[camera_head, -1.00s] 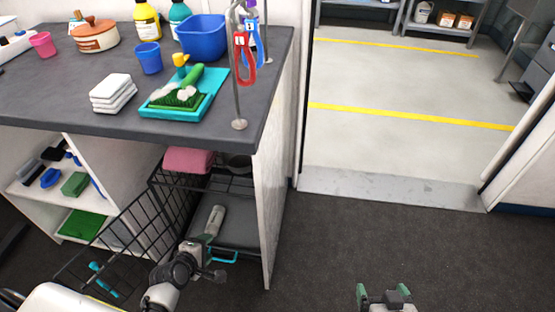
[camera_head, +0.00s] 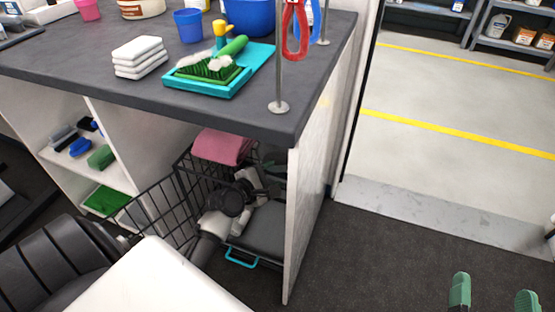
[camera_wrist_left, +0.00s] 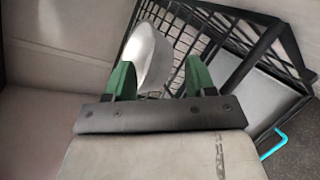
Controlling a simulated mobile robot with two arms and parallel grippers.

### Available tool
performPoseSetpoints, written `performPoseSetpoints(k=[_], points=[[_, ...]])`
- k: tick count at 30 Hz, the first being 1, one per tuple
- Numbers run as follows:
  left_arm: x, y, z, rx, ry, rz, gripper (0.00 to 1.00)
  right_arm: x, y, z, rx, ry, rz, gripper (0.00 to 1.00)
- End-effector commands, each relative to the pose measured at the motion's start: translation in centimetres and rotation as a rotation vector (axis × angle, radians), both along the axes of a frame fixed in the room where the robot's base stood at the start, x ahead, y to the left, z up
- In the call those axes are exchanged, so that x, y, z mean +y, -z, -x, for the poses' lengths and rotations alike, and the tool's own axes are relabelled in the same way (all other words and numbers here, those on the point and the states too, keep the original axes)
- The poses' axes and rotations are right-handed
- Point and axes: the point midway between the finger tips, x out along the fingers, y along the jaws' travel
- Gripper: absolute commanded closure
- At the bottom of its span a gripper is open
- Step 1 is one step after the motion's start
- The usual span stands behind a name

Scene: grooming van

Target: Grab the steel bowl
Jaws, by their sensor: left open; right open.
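The steel bowl (camera_wrist_left: 146,52) shows in the left wrist view as a shiny curved silver shape beside a black wire rack. My left gripper (camera_wrist_left: 163,76) is open, with one green finger on each side of the bowl's lower part in that view. I cannot tell whether the fingers touch it. In the head view my left arm reaches into the space under the counter, and the left gripper (camera_head: 274,168) is partly hidden there; I cannot make out the bowl in that view. My right gripper (camera_head: 493,292) is open and empty at the lower right, above the dark floor.
A black wire basket (camera_head: 160,211) stands beside my left arm, with a pink folded towel (camera_head: 222,147) above it. The grey counter (camera_head: 95,85) overhangs, and a white side panel (camera_head: 309,210) bounds the space on the right. A turquoise handle (camera_head: 241,257) sits low.

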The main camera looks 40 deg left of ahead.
Motion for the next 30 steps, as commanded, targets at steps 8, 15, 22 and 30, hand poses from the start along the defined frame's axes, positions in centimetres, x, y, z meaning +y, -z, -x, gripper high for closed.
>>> performPoseSetpoints(k=[8,15,22,30], points=[[-0.1,0.2,-2.0,-0.001,0.002,0.0,0.45,0.3,-1.9,0.4,-0.175,-0.011,-0.047,0.1],[-0.2,0.5,-4.2,-0.001,0.001,-0.001,0.45,0.5,-4.6,1.6,-0.407,-0.024,-0.112,0.1],[-0.2,0.7,-5.2,0.001,-0.001,-0.001,0.45,0.4,-5.9,2.5,-0.518,-0.029,-0.145,0.1],[-0.3,0.6,-5.2,0.001,0.0,-0.001,0.48,0.4,-6.0,2.6,-0.525,-0.029,-0.146,0.1]])
